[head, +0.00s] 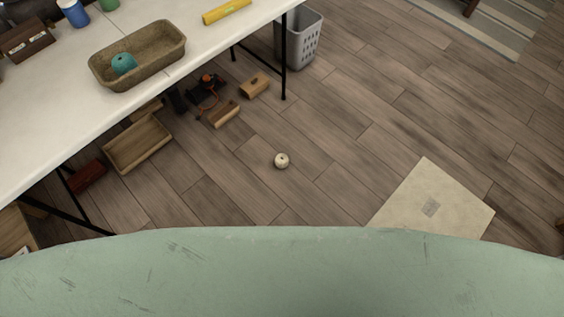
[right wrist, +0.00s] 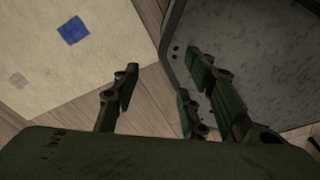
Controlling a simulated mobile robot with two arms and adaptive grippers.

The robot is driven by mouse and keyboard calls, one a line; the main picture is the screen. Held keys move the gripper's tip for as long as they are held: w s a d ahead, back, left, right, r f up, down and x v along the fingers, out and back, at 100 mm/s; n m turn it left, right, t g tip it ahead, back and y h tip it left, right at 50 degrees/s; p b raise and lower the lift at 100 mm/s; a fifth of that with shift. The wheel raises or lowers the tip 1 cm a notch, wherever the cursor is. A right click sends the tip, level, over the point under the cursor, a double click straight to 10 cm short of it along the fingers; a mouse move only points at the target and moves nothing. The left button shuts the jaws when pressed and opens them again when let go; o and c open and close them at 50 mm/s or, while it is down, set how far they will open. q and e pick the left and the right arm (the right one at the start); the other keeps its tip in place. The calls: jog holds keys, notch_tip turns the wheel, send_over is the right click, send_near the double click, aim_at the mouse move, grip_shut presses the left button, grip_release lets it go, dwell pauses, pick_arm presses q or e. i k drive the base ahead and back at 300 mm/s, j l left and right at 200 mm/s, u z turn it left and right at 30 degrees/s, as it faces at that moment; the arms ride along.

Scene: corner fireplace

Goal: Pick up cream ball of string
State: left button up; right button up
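The cream ball of string (head: 281,160) lies on the wooden floor in the middle of the head view, in front of the table. It is small and round with a dark spot on top. Neither of my grippers shows in the head view. In the right wrist view my right gripper (right wrist: 160,85) has its green fingers spread apart with nothing between them. The ball does not show in the right wrist view.
A white table (head: 60,110) bears a basket (head: 150,70) with a teal ball (head: 123,63). Under it lie wooden boxes (head: 137,143). A grey bin (head: 303,40) stands behind. A cream mat (head: 440,200) lies right. Floor around the ball is clear.

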aim_at(281, 160)
jog(key=i+l+u, duration=0.2)
jog(key=l, duration=0.15)
jog(key=i+l+u, duration=0.2)
jog(key=l, duration=0.2)
jog(key=i+l+u, duration=0.2)
jog(key=l, duration=0.2)
jog(key=k, duration=0.1)
